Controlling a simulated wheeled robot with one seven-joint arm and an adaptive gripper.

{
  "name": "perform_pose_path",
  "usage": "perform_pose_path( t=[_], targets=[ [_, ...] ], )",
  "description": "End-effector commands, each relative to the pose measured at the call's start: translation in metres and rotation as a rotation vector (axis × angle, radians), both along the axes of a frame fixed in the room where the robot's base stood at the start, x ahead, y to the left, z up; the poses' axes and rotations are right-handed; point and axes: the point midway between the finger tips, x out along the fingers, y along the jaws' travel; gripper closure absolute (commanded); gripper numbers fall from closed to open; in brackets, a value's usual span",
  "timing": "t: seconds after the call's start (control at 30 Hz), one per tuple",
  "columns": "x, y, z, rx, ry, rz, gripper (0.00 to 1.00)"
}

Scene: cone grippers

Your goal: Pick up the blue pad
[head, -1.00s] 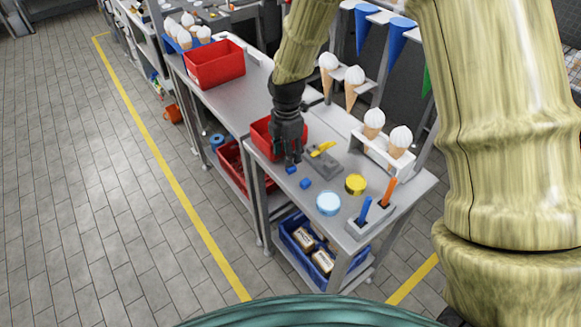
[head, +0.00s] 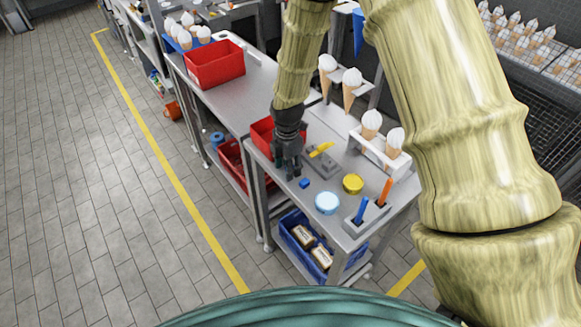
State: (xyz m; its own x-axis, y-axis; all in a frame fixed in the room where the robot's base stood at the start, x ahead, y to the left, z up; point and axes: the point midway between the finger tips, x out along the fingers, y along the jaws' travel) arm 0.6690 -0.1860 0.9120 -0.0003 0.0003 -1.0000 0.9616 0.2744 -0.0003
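A small blue block, possibly the blue pad (head: 304,184), lies on the grey metal table near its left edge. My gripper (head: 290,176) points down just to the left of it, its dark fingers low over the tabletop. No second blue piece shows now; the fingers cover the spot where one lay. I cannot tell whether the fingers are apart or closed on it.
A red bin (head: 263,133) stands behind my gripper. To the right are a grey fixture with a yellow handle (head: 321,150), a yellow round tin (head: 352,184), a light-blue round lid (head: 327,203) and a grey holder with blue and orange sticks (head: 366,216). A cone rack (head: 380,153) stands behind.

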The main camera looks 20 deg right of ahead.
Motion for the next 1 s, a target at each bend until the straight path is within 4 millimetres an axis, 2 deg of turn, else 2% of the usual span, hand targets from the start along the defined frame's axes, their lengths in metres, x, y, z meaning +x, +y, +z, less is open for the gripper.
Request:
perform_pose_path(
  t=[0.2, 0.27, 0.4, 0.43, 0.83, 1.0],
  targets=[
    [0.0000, 0.0000, -0.0006, 0.000, 0.000, 0.000, 0.55],
    [-0.0001, 0.0000, -0.0005, 0.000, 0.000, 0.000, 0.64],
    [-0.0001, 0.0000, -0.0005, 0.000, 0.000, 0.000, 0.90],
    [-0.0001, 0.0001, -0.0005, 0.000, 0.000, 0.000, 0.93],
    [0.0000, 0.0000, 0.0007, 0.000, 0.000, 0.000, 0.93],
    [0.0005, 0.0000, 0.0085, 0.001, -0.002, 0.001, 0.93]
  ],
)
